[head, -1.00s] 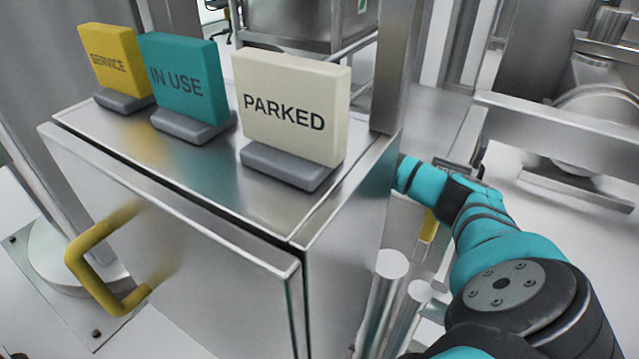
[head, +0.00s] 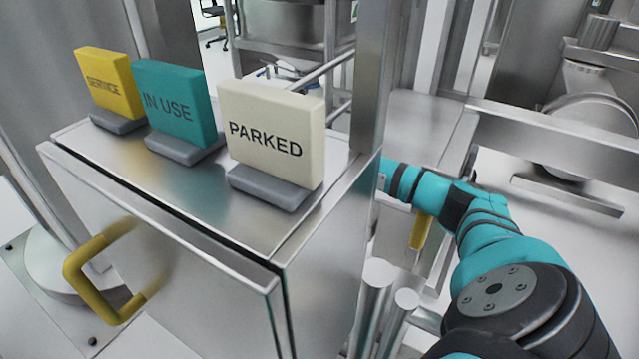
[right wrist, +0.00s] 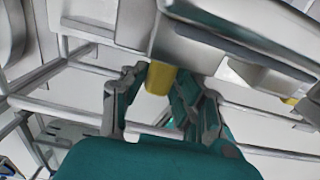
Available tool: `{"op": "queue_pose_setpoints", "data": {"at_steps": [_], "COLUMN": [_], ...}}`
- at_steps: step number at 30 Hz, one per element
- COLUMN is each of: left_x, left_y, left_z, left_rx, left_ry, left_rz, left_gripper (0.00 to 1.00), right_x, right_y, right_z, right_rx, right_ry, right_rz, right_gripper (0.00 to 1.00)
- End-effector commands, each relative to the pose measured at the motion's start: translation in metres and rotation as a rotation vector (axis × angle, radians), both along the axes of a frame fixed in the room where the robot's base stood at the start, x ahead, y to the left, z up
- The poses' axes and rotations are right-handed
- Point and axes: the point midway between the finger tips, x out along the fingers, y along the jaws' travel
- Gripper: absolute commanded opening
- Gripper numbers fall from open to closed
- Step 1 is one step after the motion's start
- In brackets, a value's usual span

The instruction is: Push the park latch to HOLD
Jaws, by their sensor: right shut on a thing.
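The right wrist view shows my right gripper (right wrist: 160,105), its two fingers on either side of a yellow block (right wrist: 160,78) under a grey metal part. It is shut on this block. In the head view my right arm reaches left behind the cabinet corner, which hides the gripper. A yellow piece (head: 421,230) shows below that arm; I cannot tell whether it is the same block. No HOLD marking or clearly identifiable park latch is visible. My left gripper is not in view.
A steel cabinet (head: 335,235) fills the left and centre. On it stand yellow SERVICE (head: 108,85), teal IN USE (head: 175,105) and cream PARKED (head: 270,140) signs. A yellow handle (head: 90,285) is on its front. Upright metal cylinders (head: 372,300) stand beside my right arm.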

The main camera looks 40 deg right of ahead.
Motion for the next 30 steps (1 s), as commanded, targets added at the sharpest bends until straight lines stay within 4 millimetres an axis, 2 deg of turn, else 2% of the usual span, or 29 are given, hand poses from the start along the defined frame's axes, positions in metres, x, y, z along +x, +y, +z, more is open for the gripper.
{"op": "queue_pose_setpoints", "data": {"at_steps": [3, 4, 9, 16, 20, 30], "left_x": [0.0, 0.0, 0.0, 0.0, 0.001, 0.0], "left_y": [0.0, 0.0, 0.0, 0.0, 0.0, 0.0], "left_z": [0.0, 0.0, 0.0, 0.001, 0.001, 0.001], "left_rx": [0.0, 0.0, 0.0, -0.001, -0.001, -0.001], "left_ry": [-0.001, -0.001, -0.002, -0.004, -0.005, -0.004], "left_rz": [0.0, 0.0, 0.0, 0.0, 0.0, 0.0], "left_gripper": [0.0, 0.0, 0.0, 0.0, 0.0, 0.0], "right_x": [-0.004, -0.004, -0.004, -0.002, -0.001, -0.001], "right_y": [-0.001, -0.001, -0.001, -0.001, -0.001, -0.002], "right_z": [-0.002, -0.002, -0.002, -0.001, 0.008, 0.077], "right_rx": [-0.003, -0.003, -0.003, -0.002, -0.003, -0.003], "right_ry": [0.016, 0.017, 0.014, 0.01, 0.006, 0.005], "right_rz": [0.001, 0.001, 0.001, 0.0, 0.0, -0.001], "right_gripper": [0.0, 0.31, 0.5, 0.5, 0.5, 0.5]}}
